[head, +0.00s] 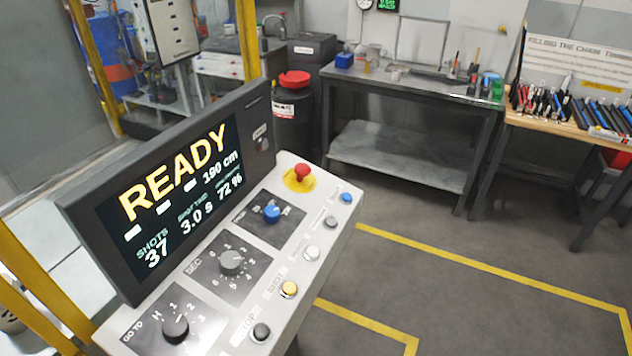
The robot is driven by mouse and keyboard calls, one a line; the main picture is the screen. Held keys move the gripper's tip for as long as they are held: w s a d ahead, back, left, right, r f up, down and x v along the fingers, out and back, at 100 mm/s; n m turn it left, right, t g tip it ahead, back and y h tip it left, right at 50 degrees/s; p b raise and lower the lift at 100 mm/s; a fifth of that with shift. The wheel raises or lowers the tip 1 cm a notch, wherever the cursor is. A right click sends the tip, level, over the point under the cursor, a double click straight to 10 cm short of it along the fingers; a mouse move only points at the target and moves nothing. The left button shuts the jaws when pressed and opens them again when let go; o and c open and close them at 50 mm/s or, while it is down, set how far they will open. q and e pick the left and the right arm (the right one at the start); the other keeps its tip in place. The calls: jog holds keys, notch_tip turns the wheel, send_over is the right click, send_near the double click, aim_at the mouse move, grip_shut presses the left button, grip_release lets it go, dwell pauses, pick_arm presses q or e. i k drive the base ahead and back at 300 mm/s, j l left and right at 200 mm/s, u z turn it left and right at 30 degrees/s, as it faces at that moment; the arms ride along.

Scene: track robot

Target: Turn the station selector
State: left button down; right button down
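The control console (322,228) stands at the left with a sloping white panel. A black knob (176,328) sits on a dark plate marked "GO TO", with H, 1, 2 and more marks around it; it looks like the station selector. Its exact pointer direction is too small to tell. A grey knob (232,261) on a "SEC" plate and a blue knob (271,212) on another plate sit further up the panel. The screen (178,185) reads READY, 190 cm, SHOTS 37, 3.0 s and 72 %. Neither of my grippers is in view.
A red emergency button (303,173) and several push buttons, one yellow (289,289), line the panel. Yellow posts (84,42) stand at the left. A grey workbench (410,84) and a wooden tool bench (560,124) stand behind. The floor (480,235) with yellow lines is clear at the right.

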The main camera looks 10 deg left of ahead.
aim_at(175, 327)
jog(key=u, duration=1.3)
jog(key=k+j, duration=0.2)
jog(key=j, duration=0.2)
jog(key=k+j+z, duration=0.1)
jog(key=j, duration=0.25)
jog(key=k+j, duration=0.3)
jog(key=j+z, duration=0.05)
